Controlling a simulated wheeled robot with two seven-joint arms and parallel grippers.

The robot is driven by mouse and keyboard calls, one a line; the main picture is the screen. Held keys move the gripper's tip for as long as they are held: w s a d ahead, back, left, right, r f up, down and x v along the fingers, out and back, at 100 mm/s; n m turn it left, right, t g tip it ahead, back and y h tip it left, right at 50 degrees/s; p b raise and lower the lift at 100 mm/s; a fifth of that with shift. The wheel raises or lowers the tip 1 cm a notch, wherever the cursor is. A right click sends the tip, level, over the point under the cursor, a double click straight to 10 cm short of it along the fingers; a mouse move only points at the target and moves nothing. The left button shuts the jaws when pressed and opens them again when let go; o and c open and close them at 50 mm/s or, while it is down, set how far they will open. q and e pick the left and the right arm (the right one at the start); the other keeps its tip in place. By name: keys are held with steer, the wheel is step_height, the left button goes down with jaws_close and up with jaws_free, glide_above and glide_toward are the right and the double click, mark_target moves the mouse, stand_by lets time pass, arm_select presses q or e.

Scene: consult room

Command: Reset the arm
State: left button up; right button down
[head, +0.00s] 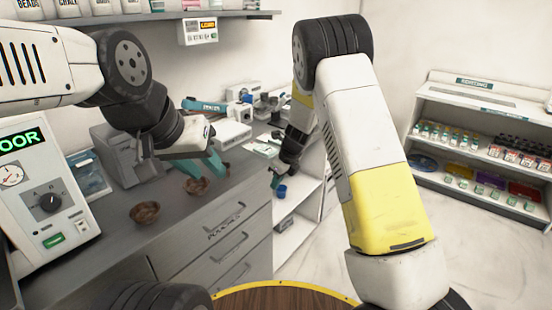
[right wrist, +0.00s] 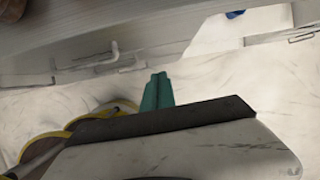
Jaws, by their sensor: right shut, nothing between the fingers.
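My left gripper (head: 207,164) is over the grey counter, near the two brown bowls. Its teal fingers appear spread apart with nothing visible between them. My right gripper (head: 275,181) hangs low beside the end of the counter, near the white shelf unit, and only a small teal tip shows in the head view. In the right wrist view its teal fingers (right wrist: 157,92) are pressed together and empty. My right arm fills the middle of the head view.
Brown bowls (head: 145,212) (head: 195,186) stand on the grey counter (head: 165,235). A blue cup (head: 281,191) is close to my right gripper. A dial machine (head: 48,195) stands at left. A stocked shelf unit (head: 480,150) is at right, with open floor before it.

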steer(key=s+d+r+n+t+y, duration=0.1)
steer(key=s+d+r+n, duration=0.3)
steer(key=s+r+n, duration=0.5)
steer(key=s+d+r+n, duration=0.4)
steer(key=s+r, duration=0.2)
steer(key=r, duration=0.7)
steer(key=s+d+r+n+t+h, duration=0.1)
steer(key=s+d+n, duration=0.3)
steer(key=s, duration=0.5)
steer(key=s+d+r+n+t+h, duration=0.1)
steer(key=s+d+r+n, duration=0.3)
steer(key=s+n, duration=0.4)
steer(key=shift+s+r+n+t, duration=0.15)
steer(key=shift+s+n+t, duration=0.15)
steer(key=shift+s+n, duration=0.1)
